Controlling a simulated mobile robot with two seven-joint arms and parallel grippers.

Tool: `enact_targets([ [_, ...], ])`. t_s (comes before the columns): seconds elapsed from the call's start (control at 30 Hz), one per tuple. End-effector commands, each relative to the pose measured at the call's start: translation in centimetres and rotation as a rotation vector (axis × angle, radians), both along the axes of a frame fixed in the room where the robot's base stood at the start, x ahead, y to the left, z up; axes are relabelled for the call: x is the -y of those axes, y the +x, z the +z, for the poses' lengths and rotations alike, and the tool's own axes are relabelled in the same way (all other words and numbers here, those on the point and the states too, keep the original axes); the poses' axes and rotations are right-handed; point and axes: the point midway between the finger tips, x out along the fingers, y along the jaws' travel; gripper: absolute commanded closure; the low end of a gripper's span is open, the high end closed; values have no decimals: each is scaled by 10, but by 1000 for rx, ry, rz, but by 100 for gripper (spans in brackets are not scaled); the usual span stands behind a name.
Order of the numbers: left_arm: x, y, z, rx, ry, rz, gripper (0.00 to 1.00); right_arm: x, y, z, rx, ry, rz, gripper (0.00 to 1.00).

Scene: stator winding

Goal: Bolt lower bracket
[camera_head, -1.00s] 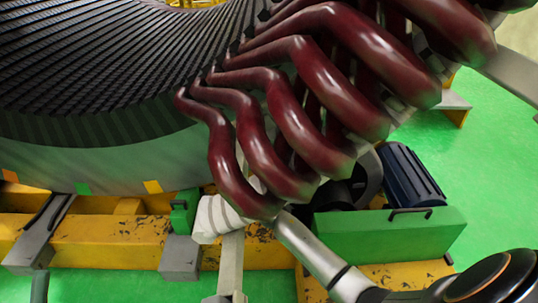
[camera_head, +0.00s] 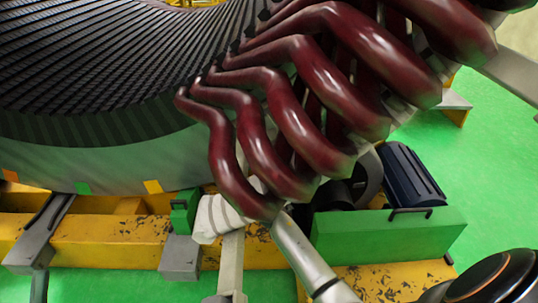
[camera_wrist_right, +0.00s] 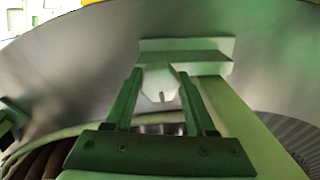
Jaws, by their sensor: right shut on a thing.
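In the right wrist view my right gripper (camera_wrist_right: 160,98) has its two dark green fingers on either side of a pale pointed piece (camera_wrist_right: 160,80), and is shut on it. The piece is just in front of a pale bracket (camera_wrist_right: 186,46) with a flat crosspiece. I cannot tell whether they touch. A pale post (camera_head: 232,262) stands under the coils in the head view, with a white wrapped part (camera_head: 212,219) beside its top. In that view my right arm reaches up from the lower right and its end is hidden behind the coils. My left gripper is out of view.
The large stator (camera_head: 90,155) fills the upper left, with dark red coils (camera_head: 240,170) hanging over the work area. A yellow beam (camera_head: 110,240), a green box (camera_head: 385,238) and a dark blue motor (camera_head: 408,178) are close by. Green floor lies open at the right.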

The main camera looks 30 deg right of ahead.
Motion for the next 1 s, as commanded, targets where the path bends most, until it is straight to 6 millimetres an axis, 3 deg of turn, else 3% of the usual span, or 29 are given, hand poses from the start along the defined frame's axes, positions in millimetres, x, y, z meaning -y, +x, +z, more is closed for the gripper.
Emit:
enact_targets([
  [0.6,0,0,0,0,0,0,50,-1,0,-1,21,39,1,100],
  [0.63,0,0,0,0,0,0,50,-1,0,-1,21,39,1,43],
  [0.9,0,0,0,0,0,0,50,-1,0,0,21,37,1,15],
  [1.0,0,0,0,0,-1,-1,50,0,0,0,22,37,1,15],
])
